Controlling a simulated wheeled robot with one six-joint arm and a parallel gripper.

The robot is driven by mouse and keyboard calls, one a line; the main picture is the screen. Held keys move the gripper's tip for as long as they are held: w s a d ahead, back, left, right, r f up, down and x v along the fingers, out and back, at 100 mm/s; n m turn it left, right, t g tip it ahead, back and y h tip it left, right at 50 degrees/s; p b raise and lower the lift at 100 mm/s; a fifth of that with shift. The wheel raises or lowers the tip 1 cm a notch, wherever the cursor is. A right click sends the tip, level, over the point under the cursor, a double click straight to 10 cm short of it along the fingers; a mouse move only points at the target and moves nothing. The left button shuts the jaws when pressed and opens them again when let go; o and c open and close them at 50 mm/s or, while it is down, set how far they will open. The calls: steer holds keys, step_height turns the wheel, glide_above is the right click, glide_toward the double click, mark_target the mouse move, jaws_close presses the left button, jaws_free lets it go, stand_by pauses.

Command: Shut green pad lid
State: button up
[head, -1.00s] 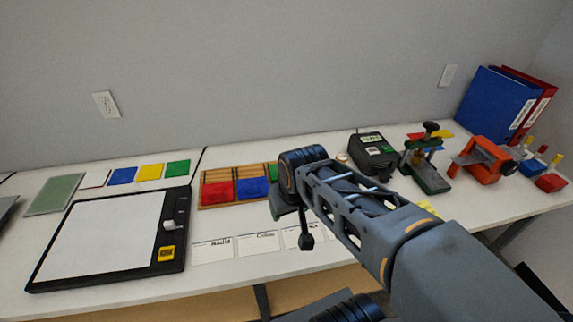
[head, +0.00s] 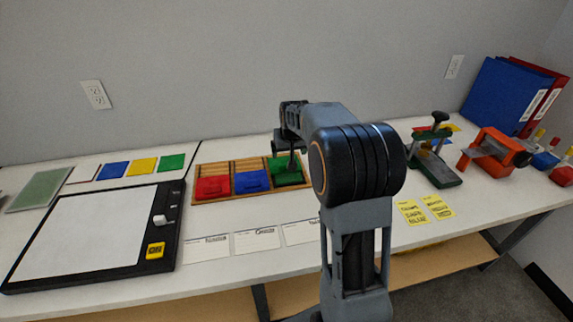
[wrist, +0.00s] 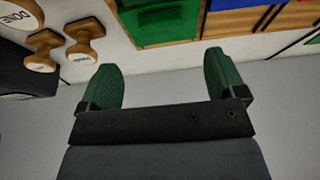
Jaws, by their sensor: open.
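The green pad (head: 291,180) sits in the right slot of the wooden pad tray (head: 228,196), beside the blue pad (head: 251,182) and the red pad (head: 213,187). In the head view my arm partly covers it. In the wrist view the green pad (wrist: 172,28) lies beyond the fingers at the top, with a darker green inner area and a brighter green edge; its lid's position is unclear. My gripper (wrist: 162,82) is open, its two green fingers apart with nothing between them.
Wooden stamps (wrist: 84,52) stand left of the pad in the wrist view. White cards (head: 256,239) lie in front of the tray. A flat black-framed board (head: 95,235) is at left, and a green clamp stand (head: 434,168) at right.

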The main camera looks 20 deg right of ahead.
mark_target(286, 164)
steer(key=x, duration=0.8)
steer(key=shift+w+f, duration=0.15)
steer(key=shift+f, duration=0.2)
steer(key=shift+c, duration=0.2)
